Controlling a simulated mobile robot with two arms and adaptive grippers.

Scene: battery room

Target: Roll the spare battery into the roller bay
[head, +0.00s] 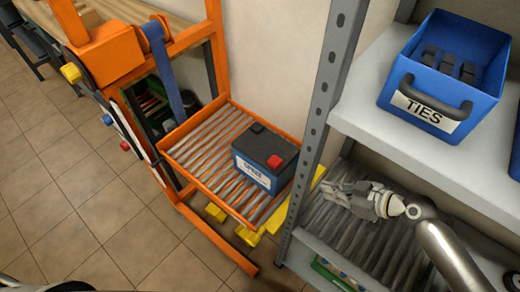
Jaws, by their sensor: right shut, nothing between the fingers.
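The spare battery (265,158), a dark block with a blue labelled front and a red terminal cap, stands upright on the right part of the orange trolley's roller deck (205,155). The roller bay (330,222), with grey rollers, lies in the shelving to the right, below the upper shelf. A grey upright stands between the battery and the bay. My right gripper (338,192) is over the bay's rollers, shut and empty, pointing left, apart from the battery. My left gripper is not in view.
A blue bin marked TIES (430,105) sits on the upper shelf (400,140), above my right gripper. The shelf upright (318,120) stands close to the trolley's right side. Yellow parts (248,236) stick out at the trolley's front. The tiled floor (90,190) on the left is clear.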

